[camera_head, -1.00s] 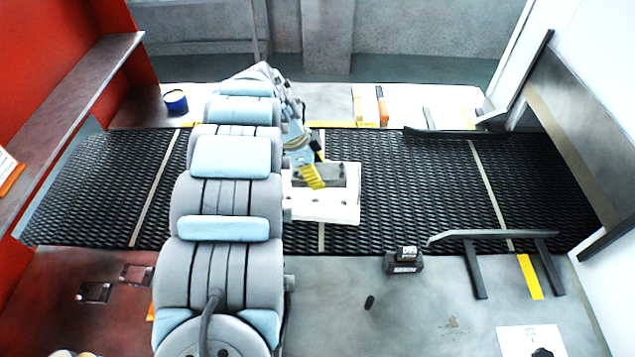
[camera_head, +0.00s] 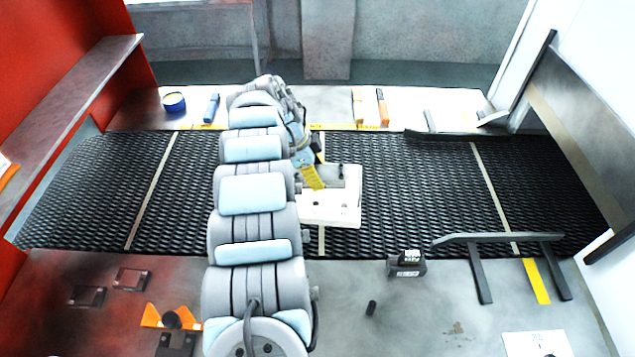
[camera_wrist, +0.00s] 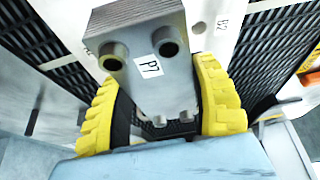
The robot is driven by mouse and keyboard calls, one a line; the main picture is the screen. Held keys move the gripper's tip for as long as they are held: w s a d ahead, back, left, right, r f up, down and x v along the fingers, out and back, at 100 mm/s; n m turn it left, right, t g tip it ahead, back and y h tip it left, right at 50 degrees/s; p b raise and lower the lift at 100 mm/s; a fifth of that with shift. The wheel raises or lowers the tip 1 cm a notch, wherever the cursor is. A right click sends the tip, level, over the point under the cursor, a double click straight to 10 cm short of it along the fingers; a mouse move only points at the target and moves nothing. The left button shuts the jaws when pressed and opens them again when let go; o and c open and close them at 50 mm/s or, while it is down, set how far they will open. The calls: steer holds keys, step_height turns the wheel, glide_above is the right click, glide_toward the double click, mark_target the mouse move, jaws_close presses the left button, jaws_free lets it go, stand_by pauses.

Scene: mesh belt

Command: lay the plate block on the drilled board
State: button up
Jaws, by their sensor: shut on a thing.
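My gripper (camera_head: 314,177) has yellow fingers and is over the belt in the head view. In the wrist view my gripper (camera_wrist: 160,105) is shut on the plate block (camera_wrist: 177,78), a grey metal block with round holes and a label that seems to read P7. The drilled board (camera_head: 332,214) is white, with dark holes, and lies on the mesh belt. In the wrist view the board (camera_wrist: 205,18) shows behind the block. The block is over the board's far part; I cannot tell whether they touch. My arm hides the board's left side.
The black mesh belt (camera_head: 420,190) is clear to the right of the board. A dark rail on legs (camera_head: 497,238) stands at its near right edge. A small black box (camera_head: 406,265) lies on the near floor. A blue roll (camera_head: 174,102) and orange bars (camera_head: 382,106) lie on the far ledge.

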steer(key=shift+a+f, duration=0.1)
steer(key=shift+f, duration=1.45)
steer(key=shift+b, duration=0.3)
steer(key=shift+f, duration=0.2)
steer(key=o, duration=1.2)
steer(key=shift+o, duration=0.2)
steer(key=shift+r, duration=0.25)
